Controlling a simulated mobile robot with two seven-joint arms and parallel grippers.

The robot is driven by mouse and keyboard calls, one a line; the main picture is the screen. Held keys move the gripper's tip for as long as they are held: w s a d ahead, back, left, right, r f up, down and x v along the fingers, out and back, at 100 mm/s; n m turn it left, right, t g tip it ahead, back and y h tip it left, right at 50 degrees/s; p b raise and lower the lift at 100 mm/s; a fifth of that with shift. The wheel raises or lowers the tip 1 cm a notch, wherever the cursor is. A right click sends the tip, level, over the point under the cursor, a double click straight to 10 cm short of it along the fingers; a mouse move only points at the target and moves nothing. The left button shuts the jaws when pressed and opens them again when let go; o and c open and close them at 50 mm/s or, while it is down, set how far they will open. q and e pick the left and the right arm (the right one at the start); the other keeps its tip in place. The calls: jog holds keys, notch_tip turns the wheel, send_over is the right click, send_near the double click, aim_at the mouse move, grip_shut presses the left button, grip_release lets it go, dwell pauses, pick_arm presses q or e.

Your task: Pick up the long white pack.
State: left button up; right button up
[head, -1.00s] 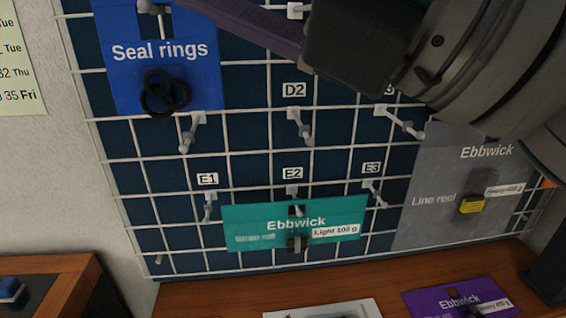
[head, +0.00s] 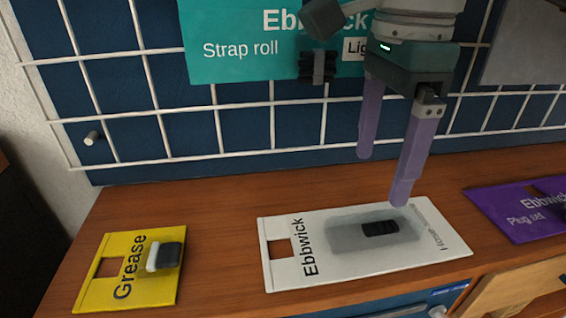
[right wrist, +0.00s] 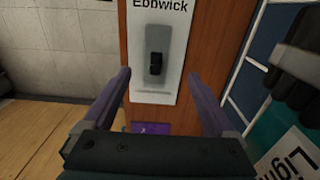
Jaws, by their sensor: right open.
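The long white pack (head: 300,268) lies flat on the wooden bench top in the head view. It is marked "Ebbwick", has a square hang hole at its left end and a clear blister with a dark item inside. My right gripper (head: 383,178) is open and empty, its purple fingers pointing down above the back right part of the pack. In the right wrist view the white pack (right wrist: 142,86) lies beyond and between the fingers of the right gripper (right wrist: 163,80), apart from them. My left gripper is not in view.
A yellow "Grease" pack (head: 110,285) lies left of the white pack, and a purple "Plug set" pack (head: 505,215) lies right. A teal "Strap roll" pack (head: 230,50) hangs on the wire grid (head: 210,110) behind, close to my right gripper. Bare bench (head: 215,215) shows between the packs.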

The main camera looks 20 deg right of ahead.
aim_at(371, 223)
jog(key=f, duration=0.3)
jog(key=f+b, duration=0.1)
jog(key=f, duration=0.4)
jog(key=shift+s+f, duration=0.35)
jog(key=shift+f, duration=0.05)
jog(key=shift+d, duration=0.1)
grip_shut()
